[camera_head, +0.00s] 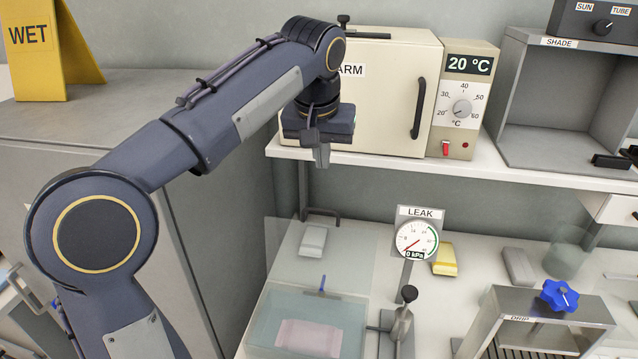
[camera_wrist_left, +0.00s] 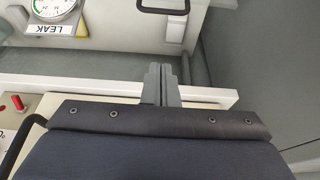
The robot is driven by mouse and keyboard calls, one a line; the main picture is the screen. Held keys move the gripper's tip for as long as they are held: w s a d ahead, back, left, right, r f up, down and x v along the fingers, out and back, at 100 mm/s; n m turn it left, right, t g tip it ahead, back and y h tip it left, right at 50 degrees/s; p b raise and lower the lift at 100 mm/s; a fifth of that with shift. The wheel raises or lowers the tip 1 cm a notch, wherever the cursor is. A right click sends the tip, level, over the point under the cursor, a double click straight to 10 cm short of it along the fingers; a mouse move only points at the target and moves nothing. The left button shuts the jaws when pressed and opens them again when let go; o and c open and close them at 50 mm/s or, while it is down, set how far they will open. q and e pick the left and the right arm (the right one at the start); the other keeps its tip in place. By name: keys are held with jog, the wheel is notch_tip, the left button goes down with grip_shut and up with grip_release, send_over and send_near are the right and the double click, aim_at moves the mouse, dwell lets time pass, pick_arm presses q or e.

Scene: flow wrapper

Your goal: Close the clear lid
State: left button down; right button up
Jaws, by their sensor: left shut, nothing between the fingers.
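The clear lid (camera_head: 285,248) looks like a see-through pane standing raised at the back of a clear-walled box (camera_head: 262,322) on the bench. A pale pink packet (camera_head: 308,337) lies in the box. A small blue upright piece (camera_head: 322,284) shows near the box's back edge; I cannot tell what it is fixed to. My left gripper (camera_head: 322,157) points down in front of the upper shelf, well above the lid and apart from it. Its fingers (camera_wrist_left: 162,84) are shut and empty in the left wrist view. My right gripper is not in view.
An oven-like cabinet (camera_head: 392,85) stands on the shelf (camera_head: 380,164) right behind my left gripper. A LEAK gauge (camera_head: 416,240) on a post and a black-knobbed clamp (camera_head: 404,322) stand right of the box. A grey cabinet (camera_head: 215,220) is at left. A pale block (camera_head: 313,240) shows behind the lid.

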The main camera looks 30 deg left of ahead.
pick_arm(q)
jog(key=d+x, duration=0.1)
jog(key=x, duration=0.9)
jog(key=s, duration=0.3)
jog(key=shift+s+r, duration=0.1)
jog(key=shift+s, duration=0.15)
